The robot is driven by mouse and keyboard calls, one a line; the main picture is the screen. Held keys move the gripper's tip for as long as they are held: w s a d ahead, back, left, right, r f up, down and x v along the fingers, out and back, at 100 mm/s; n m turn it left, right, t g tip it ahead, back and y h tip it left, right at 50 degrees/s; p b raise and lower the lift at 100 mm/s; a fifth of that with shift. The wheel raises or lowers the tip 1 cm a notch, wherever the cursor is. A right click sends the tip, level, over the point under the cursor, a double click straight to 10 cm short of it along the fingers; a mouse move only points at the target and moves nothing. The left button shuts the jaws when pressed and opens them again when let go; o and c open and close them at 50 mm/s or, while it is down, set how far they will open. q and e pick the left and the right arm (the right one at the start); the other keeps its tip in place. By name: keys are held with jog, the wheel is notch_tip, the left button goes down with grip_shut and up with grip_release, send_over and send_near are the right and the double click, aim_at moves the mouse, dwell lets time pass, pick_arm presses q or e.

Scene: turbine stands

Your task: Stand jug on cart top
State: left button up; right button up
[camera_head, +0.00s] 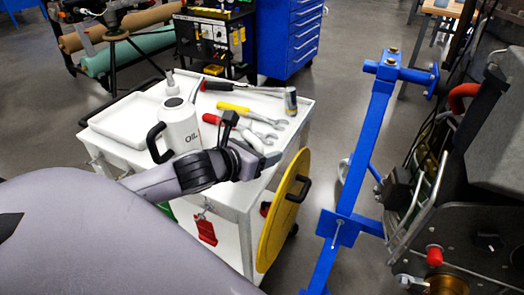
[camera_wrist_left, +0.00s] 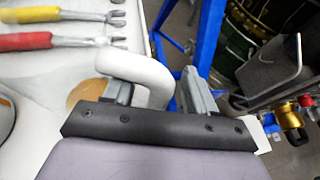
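A white jug marked "OIL" (camera_head: 181,128), with a dark lid and dark handle, stands upright on the white cart top (camera_head: 235,90). My left forearm and wrist pass in front of its base, so its contact with the top is partly hidden. My left gripper (camera_head: 262,162) is to the right of the jug and apart from it, over the cart's near right edge. In the left wrist view, my left gripper (camera_wrist_left: 160,88) has its fingers spread. A white curved tube (camera_wrist_left: 148,68), apparently a cart handle, shows between them. My right gripper is in neither view.
A yellow-handled tool (camera_head: 233,107), red-handled tools and a hammer (camera_head: 290,101) lie on the cart top. A white tray (camera_head: 115,122) is at its left. A yellow disc (camera_head: 283,212) hangs on the cart's side. A blue stand (camera_head: 348,220) and machinery are at right.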

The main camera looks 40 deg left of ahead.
pick_arm(q)
jog(key=shift+o, duration=0.7)
jog(key=p+v, duration=0.4)
jog(key=v, duration=0.3)
dwell(0.5)
